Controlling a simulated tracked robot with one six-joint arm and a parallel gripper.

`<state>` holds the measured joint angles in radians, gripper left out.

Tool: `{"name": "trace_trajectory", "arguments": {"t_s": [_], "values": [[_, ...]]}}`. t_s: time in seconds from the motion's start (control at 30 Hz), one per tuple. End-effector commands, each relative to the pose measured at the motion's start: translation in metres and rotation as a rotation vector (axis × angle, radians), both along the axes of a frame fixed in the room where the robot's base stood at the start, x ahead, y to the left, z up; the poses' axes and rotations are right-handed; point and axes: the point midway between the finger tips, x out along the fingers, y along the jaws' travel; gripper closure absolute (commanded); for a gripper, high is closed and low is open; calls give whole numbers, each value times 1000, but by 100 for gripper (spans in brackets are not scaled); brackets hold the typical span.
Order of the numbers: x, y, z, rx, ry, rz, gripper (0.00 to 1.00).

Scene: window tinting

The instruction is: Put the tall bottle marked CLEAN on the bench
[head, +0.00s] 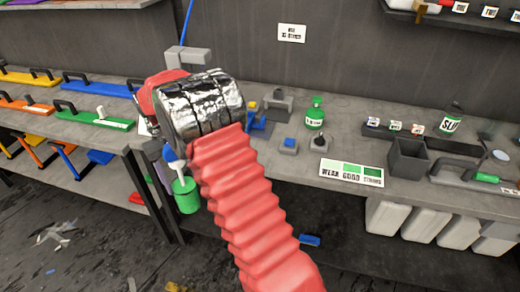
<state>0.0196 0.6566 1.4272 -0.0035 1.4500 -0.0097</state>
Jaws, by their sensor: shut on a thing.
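My arm is red and ribbed with a silver wrapped wrist, and it reaches up from the bottom to the left of centre. My gripper (154,138) is at the far side of the wrist, mostly hidden by it. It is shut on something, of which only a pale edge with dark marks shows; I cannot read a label. No bottle marked CLEAN can be made out. The grey bench (290,185) runs along the wall. On it stand a small green pump bottle (315,113) with an unreadable label and a clear bottle (452,119) with a partly readable label.
A green cup (187,197) with a white-stemmed blue tool hangs at the bench's front, left of my arm. A grey open box (408,157) and a WEAK GOOD STRONG card (351,172) lie on the bench. Colored handled tools (95,117) fill the left bench. White containers (395,218) stand below.

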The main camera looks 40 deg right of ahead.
Motion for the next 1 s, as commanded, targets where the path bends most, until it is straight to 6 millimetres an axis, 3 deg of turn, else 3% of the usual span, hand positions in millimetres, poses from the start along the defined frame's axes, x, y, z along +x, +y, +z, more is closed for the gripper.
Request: {"name": "trace_trajectory", "arguments": {"t_s": [0.2, 0.63, 0.77, 1.0], "values": [[0, 7, 0, 0, 0, 15, 65], [-1, 1, 3, -1, -2, -16, 65], [-3, -12, 10, -1, -8, -112, 65], [-13, -56, 37, -5, -18, -453, 65]]}}
